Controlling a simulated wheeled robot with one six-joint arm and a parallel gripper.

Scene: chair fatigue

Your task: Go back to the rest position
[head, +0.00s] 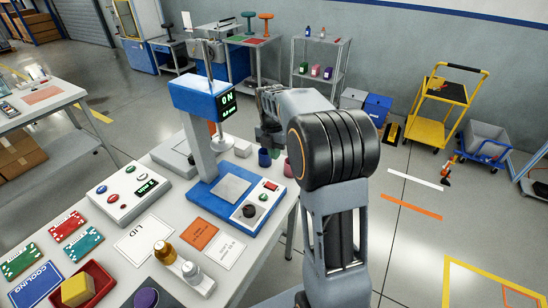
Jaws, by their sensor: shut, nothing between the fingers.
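My gripper (269,138) is in the head view at the end of my arm, just right of the blue test stand (203,135) and near the table's back right edge. It points down and looks shut and empty, small and dark in the picture. My arm rises at the right of the table and bends over toward the stand, with its large dark joint hiding part of the floor behind. The stand's display reads "0 N" on its top line.
The white table (172,210) carries a control box (128,193), a LID card (144,238), bottles (164,252) and a red tray (103,283). Small cups (264,158) stand near my gripper.

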